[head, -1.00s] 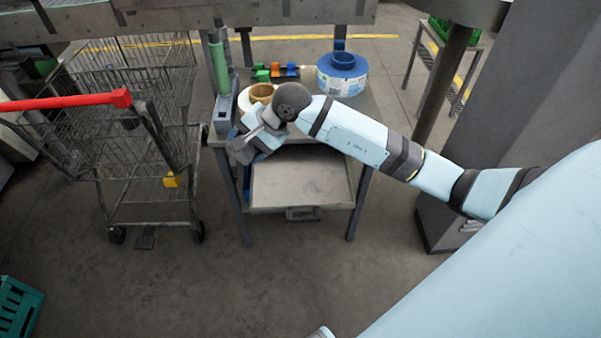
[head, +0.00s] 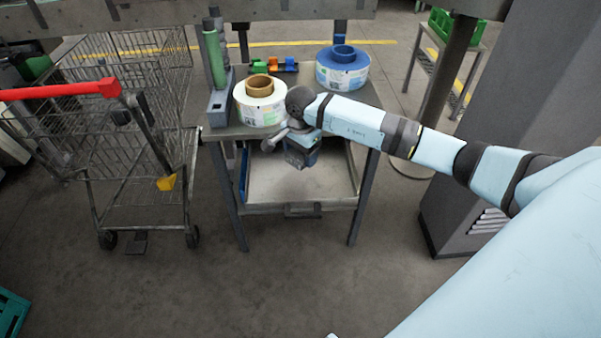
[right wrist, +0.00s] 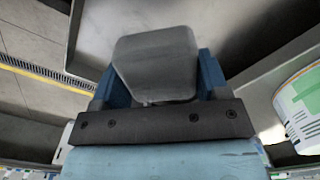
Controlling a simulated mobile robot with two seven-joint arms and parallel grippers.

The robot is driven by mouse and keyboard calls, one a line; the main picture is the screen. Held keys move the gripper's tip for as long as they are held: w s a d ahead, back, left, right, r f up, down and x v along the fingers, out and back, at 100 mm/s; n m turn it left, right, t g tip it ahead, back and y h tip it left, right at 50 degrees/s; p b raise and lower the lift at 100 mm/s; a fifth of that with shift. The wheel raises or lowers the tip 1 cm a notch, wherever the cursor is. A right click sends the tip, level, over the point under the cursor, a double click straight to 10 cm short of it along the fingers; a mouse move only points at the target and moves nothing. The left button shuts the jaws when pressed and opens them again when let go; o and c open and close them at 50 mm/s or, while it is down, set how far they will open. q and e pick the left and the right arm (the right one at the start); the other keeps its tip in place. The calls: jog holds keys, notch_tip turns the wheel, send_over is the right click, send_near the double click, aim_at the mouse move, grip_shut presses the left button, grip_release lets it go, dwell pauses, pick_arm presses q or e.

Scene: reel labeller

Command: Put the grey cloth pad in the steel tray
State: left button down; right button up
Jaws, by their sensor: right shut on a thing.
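The grey cloth pad (right wrist: 158,62) is between the blue fingers of my right gripper (right wrist: 157,85) in the right wrist view, where the jaws are shut on it. In the head view my right gripper (head: 302,155) hangs at the table's front edge, over the back part of the pulled-out steel tray (head: 325,185). The pad is hard to make out there. The tray's visible floor looks bare, and the arm hides part of its back. How high the pad is above the tray I cannot tell. My left gripper is not in view.
On the table above the tray stand a white label reel (head: 260,108), a blue reel (head: 343,72) and a green roller (head: 214,58). Small coloured blocks (head: 273,65) lie behind. A wire trolley (head: 120,150) stands close on the left. The floor in front is clear.

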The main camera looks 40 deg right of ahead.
aim_at(301, 179)
notch_tip(301, 179, down, 4)
jog(key=shift+r, duration=0.1)
notch_tip(301, 179, down, 4)
jog(key=shift+f, duration=0.2)
jog(key=o, duration=0.8)
